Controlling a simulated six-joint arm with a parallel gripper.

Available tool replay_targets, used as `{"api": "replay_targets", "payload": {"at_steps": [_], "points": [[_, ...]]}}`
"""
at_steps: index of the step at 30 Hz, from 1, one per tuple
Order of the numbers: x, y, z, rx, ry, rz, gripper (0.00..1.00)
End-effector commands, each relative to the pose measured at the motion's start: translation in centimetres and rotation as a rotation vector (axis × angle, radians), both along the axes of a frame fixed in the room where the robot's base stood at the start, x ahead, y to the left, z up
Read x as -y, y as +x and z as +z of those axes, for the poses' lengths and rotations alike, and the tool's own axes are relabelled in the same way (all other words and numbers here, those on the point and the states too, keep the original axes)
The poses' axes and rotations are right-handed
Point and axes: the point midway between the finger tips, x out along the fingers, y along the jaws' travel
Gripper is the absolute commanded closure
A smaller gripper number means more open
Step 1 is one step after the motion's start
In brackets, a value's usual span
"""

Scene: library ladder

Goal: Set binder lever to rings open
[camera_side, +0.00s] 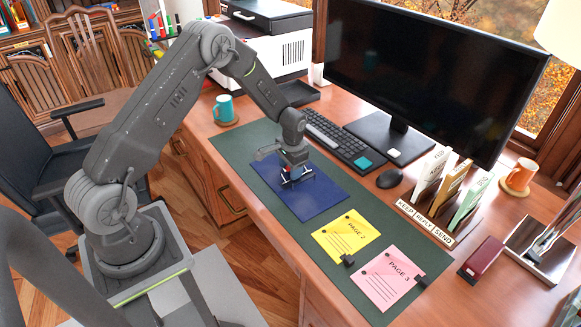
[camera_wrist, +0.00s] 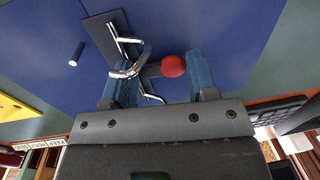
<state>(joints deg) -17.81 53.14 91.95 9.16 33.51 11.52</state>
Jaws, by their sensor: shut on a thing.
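A blue binder (camera_side: 312,193) lies open and flat on the green desk mat. In the wrist view the binder cover (camera_wrist: 225,30) fills most of the picture. Its metal ring mechanism (camera_wrist: 127,40) has a dark base plate and curved chrome rings; I cannot tell whether the rings meet. The lever's red knob (camera_wrist: 173,66) shows between the blue-padded fingers of my gripper (camera_wrist: 163,82), on a short dark arm. My gripper (camera_side: 295,178) is down at the mechanism in the side view, shut on the lever; its fingers hide part of the mechanism.
A yellow page 2 (camera_side: 345,237) and pink page 3 (camera_side: 388,281) lie right of the binder. The keyboard (camera_side: 337,138), mouse (camera_side: 390,179) and monitor (camera_side: 430,80) stand behind.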

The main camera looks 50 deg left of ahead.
Motion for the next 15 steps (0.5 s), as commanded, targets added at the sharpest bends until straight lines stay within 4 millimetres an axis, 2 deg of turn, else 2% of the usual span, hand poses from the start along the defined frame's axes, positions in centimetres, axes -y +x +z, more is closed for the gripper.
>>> {"api": "replay_targets", "payload": {"at_steps": [6, 15], "points": [[-0.22, -0.07, -0.26, -0.003, -0.077, 0.003, 0.71], [-0.23, -0.01, -0.28, -0.002, -0.092, 0.002, 0.71]]}}
